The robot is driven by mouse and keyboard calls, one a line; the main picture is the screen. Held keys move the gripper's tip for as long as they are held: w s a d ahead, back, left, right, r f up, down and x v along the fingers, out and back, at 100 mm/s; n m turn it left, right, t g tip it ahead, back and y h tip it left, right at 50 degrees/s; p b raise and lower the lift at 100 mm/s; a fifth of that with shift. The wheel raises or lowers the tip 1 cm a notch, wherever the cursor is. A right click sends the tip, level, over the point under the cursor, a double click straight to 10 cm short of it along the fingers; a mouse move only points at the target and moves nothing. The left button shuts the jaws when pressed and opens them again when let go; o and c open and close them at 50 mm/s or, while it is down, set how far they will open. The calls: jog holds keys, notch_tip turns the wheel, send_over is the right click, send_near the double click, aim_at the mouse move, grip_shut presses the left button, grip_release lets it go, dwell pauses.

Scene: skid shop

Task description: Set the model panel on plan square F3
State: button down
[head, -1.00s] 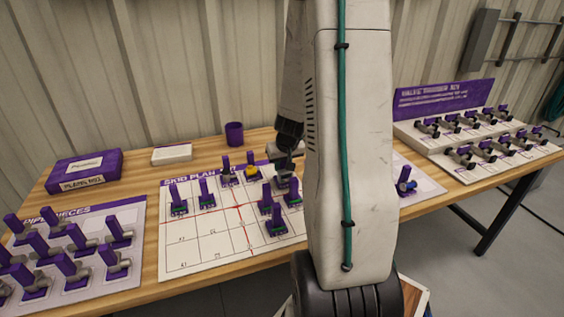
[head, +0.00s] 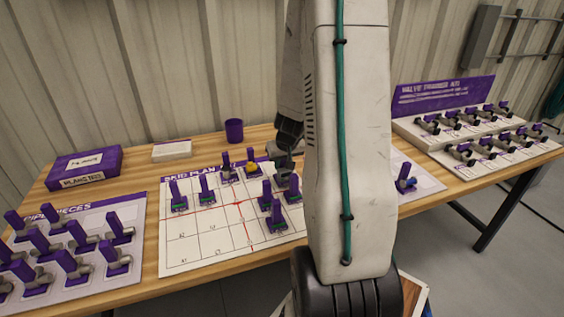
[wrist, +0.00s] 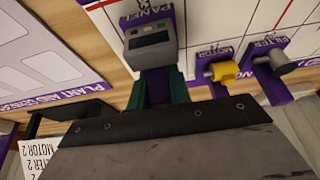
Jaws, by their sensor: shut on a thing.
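The model panel (wrist: 150,38) is a grey box with a small screen on a purple base lettered PANEL, seen at the top of the wrist view. My gripper (wrist: 158,86) is shut on its purple upright, between dark green fingers. The skid plan (head: 192,248) is a white gridded board with red lines; it also shows in the wrist view (wrist: 220,14). In the head view my gripper (head: 285,160) is over the plan's far right part, and my arm hides much of that area. I cannot tell whether the panel touches the board. Square F3's label is not readable.
A motor model (wrist: 222,70) and a filter model (wrist: 275,65) stand close to the right of the panel in the wrist view. Several purple pieces stand on the plan. A pieces board (head: 140,235) lies left; a purple cup (head: 234,131) stands behind. The plan's front left squares are bare.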

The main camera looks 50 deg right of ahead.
jog(key=shift+f, duration=0.25)
jog(key=c, duration=1.2)
grip_release()
jog(key=shift+r, duration=0.1)
jog(key=shift+r, duration=0.45)
jog(key=shift+r, duration=0.1)
jog(key=shift+r, duration=3.45)
